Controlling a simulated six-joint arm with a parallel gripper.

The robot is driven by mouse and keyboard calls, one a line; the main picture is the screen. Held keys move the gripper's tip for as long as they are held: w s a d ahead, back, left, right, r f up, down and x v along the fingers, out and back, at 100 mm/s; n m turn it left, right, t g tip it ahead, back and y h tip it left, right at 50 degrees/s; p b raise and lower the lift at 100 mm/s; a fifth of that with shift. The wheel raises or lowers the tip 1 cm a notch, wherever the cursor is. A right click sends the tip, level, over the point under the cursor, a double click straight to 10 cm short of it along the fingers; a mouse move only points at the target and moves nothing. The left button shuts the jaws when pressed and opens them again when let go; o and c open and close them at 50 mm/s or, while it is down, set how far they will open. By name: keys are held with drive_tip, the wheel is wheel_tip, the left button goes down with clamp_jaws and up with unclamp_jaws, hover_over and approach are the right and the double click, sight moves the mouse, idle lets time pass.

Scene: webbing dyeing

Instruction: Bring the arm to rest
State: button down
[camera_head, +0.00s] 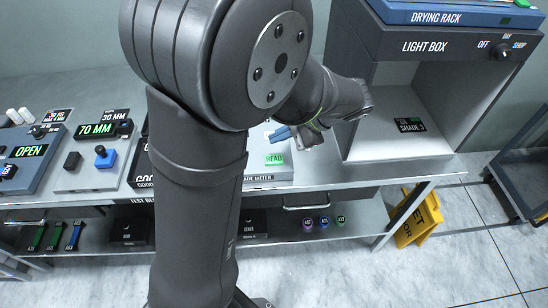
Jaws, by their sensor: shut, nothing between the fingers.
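My own dark grey arm fills the middle of the head view and rises across the bench. Its wrist bends right, in front of the light box. My gripper (308,138) shows only as a small, partly hidden part below the wrist, beside the shade meter on the bench. It is shut with nothing in it. The shade meter has a green "READ" display (274,160), and a blue part (281,133) lies just above it, close to the gripper. My arm covers the middle of the bench.
A light box (350,80) with a "SHADE 3" label (410,125) inside stands at right, under a blue drying rack (450,17). Control panels (98,155) stand at left. The lower shelf (272,240) holds small vials. A yellow floor sign (418,218) stands beside the bench.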

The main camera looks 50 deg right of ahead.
drive_tip(key=shift+f, duration=1.1)
wheel_tip(320, 180, up, 6)
